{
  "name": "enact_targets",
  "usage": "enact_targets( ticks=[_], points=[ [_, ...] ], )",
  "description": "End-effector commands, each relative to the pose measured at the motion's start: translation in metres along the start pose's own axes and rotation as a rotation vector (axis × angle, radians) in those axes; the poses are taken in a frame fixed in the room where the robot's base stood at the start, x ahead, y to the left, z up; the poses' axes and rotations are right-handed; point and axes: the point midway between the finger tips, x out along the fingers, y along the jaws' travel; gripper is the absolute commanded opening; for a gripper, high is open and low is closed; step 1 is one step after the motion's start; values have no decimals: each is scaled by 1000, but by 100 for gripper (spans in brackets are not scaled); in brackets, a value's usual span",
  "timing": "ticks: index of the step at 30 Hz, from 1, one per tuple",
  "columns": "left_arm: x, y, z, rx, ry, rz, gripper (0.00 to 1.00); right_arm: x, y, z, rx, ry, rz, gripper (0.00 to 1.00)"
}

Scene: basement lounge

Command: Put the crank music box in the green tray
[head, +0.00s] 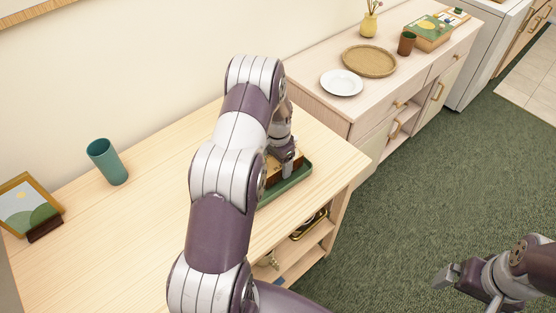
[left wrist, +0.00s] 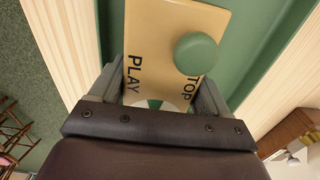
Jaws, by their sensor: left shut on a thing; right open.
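The crank music box (left wrist: 160,40) has a tan top with PLAY and STOP lettering and a round green knob (left wrist: 195,54). In the head view the music box (head: 271,168) shows only in part, behind my left arm. My left gripper (head: 286,166) points down over the green tray (head: 296,187) and is shut on the music box, one finger on each side in the left wrist view. The box is within the tray's outline; I cannot tell whether it rests on the tray floor. My right gripper (head: 467,289) is open and empty, low at right over the carpet.
The tray lies near the front edge of the wooden table (head: 130,235). A teal cup (head: 108,163) and a framed picture (head: 28,207) stand at left. A sideboard behind holds a white plate (head: 341,82), a woven tray (head: 369,47) and a brown cup (head: 407,43).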

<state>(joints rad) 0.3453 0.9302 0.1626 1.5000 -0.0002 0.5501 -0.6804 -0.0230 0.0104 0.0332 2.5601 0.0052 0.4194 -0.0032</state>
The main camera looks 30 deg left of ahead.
Motion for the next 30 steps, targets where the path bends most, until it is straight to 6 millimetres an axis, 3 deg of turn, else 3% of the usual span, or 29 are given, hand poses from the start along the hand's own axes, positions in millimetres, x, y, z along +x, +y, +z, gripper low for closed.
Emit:
enact_targets(
  ticks=[11, 12, 14, 23, 30],
  points=[
    [8, 0, -1, 0, 3, -2, 32, 2, 0, 0, 0, 0, 0, 100],
    [8, 0, -1, 0, 2, -2, 83, 2, 0, 0, 0, 0, 0, 100],
    [7, 0, -1, 0, 2, -2, 100, 1, 0, 0, 0, 0, 0, 100],
    [1, 0, -1, 0, 2, -2, 100, 0, 0, 0, 0, 0, 0, 100],
    [-47, 0, -1, 0, 6, -5, 100, 12, 0, 2, 0, 0, 0, 100]
  ],
)
